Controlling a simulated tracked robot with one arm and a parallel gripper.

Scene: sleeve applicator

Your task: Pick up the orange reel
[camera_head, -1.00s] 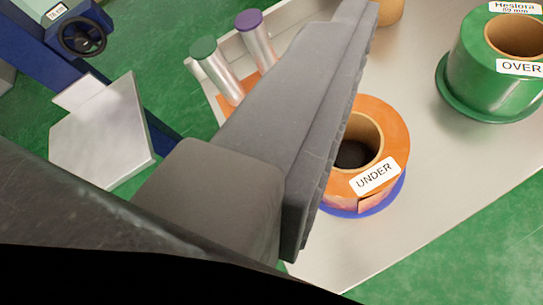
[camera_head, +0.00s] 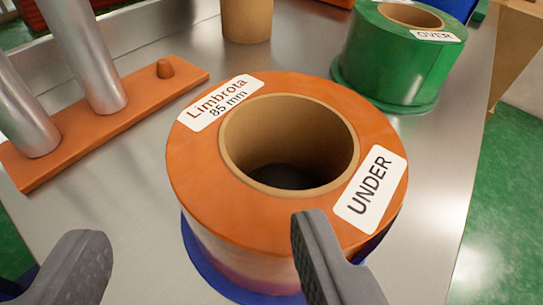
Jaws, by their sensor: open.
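The orange reel (camera_head: 205,165) stands upright on a blue base (camera_head: 205,270) on the metal table, in the middle of the view. Its top carries the labels "Limbrota 85 mm" and "UNDER", and its brown core is open at the top. My gripper (camera_head: 200,235) is open, with one finger at the lower left and the other over the reel's near right rim. Nothing is between the fingers that I can see as held. Whether the right finger touches the reel I cannot tell.
A green reel (camera_head: 370,55) labelled "OVER" stands at the back right. A brown core (camera_head: 247,18) stands behind the orange reel. An orange rack (camera_head: 65,145) with silver cylinders (camera_head: 85,50) is at the left. The metal table (camera_head: 455,160) is bare at the right, with green floor beyond.

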